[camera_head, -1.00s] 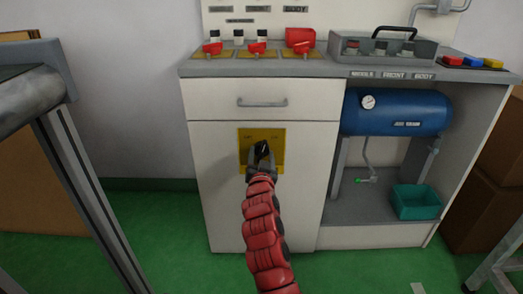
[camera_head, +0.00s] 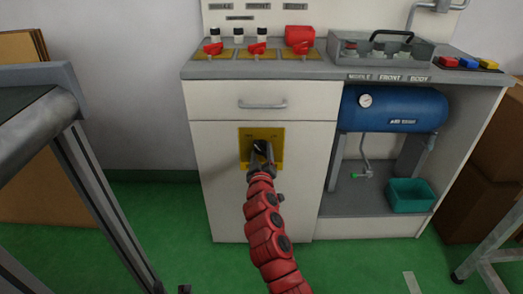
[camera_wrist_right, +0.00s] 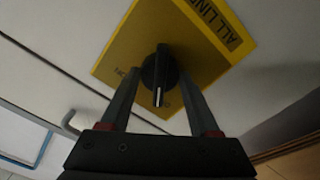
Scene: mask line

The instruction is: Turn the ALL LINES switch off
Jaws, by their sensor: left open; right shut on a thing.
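The ALL LINES switch is a black rotary knob (camera_wrist_right: 159,72) on a yellow plate (camera_head: 277,150) on the white cabinet door. The wrist view shows the plate's ALL LINES label at the upper right and a white mark on the knob's lower end. My right gripper (camera_head: 260,148) is at the knob, and its fingers are closed around it in the wrist view (camera_wrist_right: 158,75). They hide part of the knob and plate in the head view.
A drawer (camera_head: 262,105) is above the plate. Red switches (camera_head: 257,48) and a grey tool tray (camera_head: 350,53) are on the counter. A blue tank (camera_head: 395,109) and teal bin (camera_head: 411,196) are at right. A conveyor (camera_head: 35,115) stands at left. The green floor between is clear.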

